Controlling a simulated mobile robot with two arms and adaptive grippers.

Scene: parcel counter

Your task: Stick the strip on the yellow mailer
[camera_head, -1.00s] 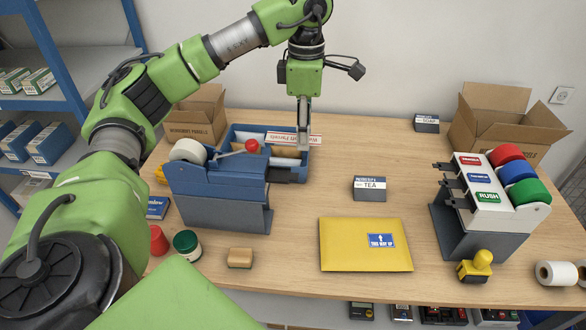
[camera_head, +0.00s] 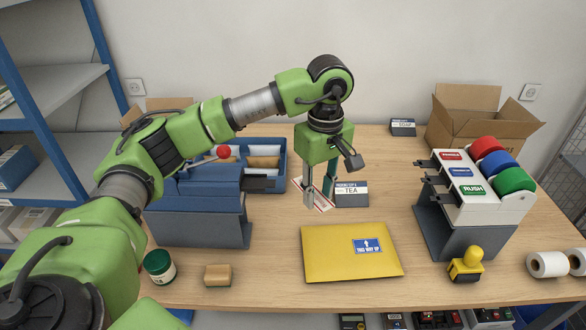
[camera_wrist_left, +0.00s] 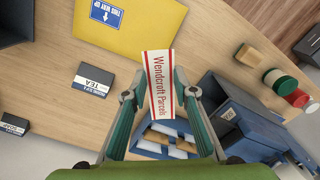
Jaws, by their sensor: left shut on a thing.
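The yellow mailer (camera_head: 335,262) lies flat at the front middle of the counter. It bears a blue THIS WAY UP label (camera_head: 367,246) on its right part and also shows in the left wrist view (camera_wrist_left: 120,28). My left gripper (camera_head: 318,196) is shut on a white strip (camera_wrist_left: 160,83) with red edges and the words Wendcroft Parcels. It holds the strip in the air near the mailer's far edge. The strip is partly hidden behind the fingers in the head view. My right gripper is out of view.
A blue tape dispenser (camera_head: 200,200) and a blue bin (camera_head: 268,150) stand on the left. A tape stand with coloured rolls (camera_head: 480,190) and a yellow stamp (camera_head: 466,264) are on the right.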

